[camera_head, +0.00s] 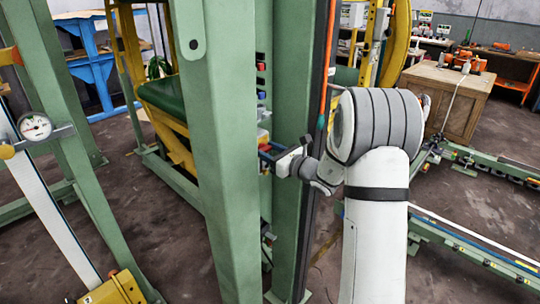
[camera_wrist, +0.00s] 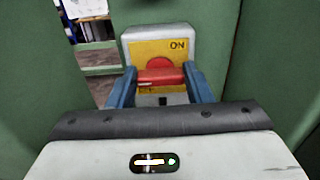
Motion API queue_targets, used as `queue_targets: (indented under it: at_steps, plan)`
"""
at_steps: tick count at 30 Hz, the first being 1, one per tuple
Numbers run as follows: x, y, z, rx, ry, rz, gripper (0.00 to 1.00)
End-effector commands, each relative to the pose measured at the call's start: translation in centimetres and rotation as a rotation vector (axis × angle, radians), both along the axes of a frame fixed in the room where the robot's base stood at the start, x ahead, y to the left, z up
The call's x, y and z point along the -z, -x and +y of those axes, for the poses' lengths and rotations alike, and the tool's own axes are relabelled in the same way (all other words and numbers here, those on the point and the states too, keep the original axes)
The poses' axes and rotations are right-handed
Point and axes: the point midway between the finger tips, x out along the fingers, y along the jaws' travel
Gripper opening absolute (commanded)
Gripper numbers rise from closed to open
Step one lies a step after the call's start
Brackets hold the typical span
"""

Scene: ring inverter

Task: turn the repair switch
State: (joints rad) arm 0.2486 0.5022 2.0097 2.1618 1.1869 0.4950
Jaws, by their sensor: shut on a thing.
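The repair switch (camera_wrist: 157,45) fills the middle of the wrist view. It is a grey box with a yellow plate marked "ON" at its upper right and a red knob (camera_wrist: 161,75) with a level, horizontal handle. My gripper (camera_wrist: 161,88) has its two blue fingers on the left and right ends of the red handle, shut on it. In the head view my gripper (camera_head: 268,158) reaches left, in between the green posts. The switch is mostly hidden there behind the front post, with a little yellow and red showing beside the fingers. The lower part of the plate is partly covered.
A broad green post (camera_head: 228,150) stands just left of my gripper, and another green post (camera_head: 290,225) stands behind and below it. An orange cable (camera_head: 327,65) runs down beside my arm. A wooden crate (camera_head: 450,105) stands at the right, and green floor rails (camera_head: 480,255) lie at the lower right.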

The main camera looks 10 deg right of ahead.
Motion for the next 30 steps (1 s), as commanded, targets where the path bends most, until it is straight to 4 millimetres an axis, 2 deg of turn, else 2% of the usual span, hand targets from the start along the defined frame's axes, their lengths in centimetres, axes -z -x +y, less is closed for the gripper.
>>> queue_targets:
  at_steps: [5, 6, 13, 22, 30]
  plan:
    - [0.1, 0.0, 0.0, 0.0, 0.002, 0.002, 0.23]
    - [0.1, 0.0, 0.0, 0.0, 0.002, 0.002, 0.49]
    - [0.0, 0.0, -0.1, 0.001, 0.001, 0.002, 0.67]
    - [0.0, 0.3, -0.4, 0.003, 0.0, 0.002, 0.67]
    - [0.1, 3.8, -3.0, 0.005, 0.0, 0.002, 0.67]
